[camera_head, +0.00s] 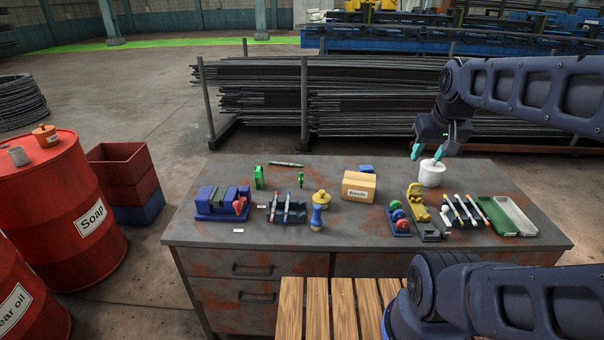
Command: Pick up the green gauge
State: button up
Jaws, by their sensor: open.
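Two small green things stand at the back left of the workbench: a larger block-like green one (259,177) and a smaller upright green one (301,180). I cannot tell from their small size which is the green gauge. My gripper (427,153) is at the back right, with its teal fingertips spread and pointing down. It is open and seems empty, above and close to a white cup (432,174). Both green things are well to the left of it. Whether the fingertips touch the cup is unclear.
The workbench (350,247) holds a blue vise (222,202), a box marked "Bands" (358,186), a yellow-topped blue tool (319,210), a tool rack (283,210) and a green-and-white tray (504,216). Bare surface lies between the box and the green things.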

jog(key=w+a+r+n+g, duration=0.1)
jog(key=w+a+n, duration=0.15)
jog(key=w, duration=0.35)
jog(key=w+a+r+n, duration=0.1)
jog(key=w+a+n, duration=0.15)
jog(key=w, duration=0.45)
jog(key=n+g, duration=0.4)
jog(key=n, duration=1.2)
send_over(301, 174)
jog(key=w, duration=0.1)
notch_tip(301, 174, down, 24)
jog(key=shift+w+a+f, duration=0.1)
jog(key=shift+a+f, duration=0.05)
jog(key=shift+f, duration=0.5)
notch_tip(301, 174, down, 10)
jog(key=shift+f, duration=0.1)
jog(key=shift+d, duration=0.2)
grip_shut()
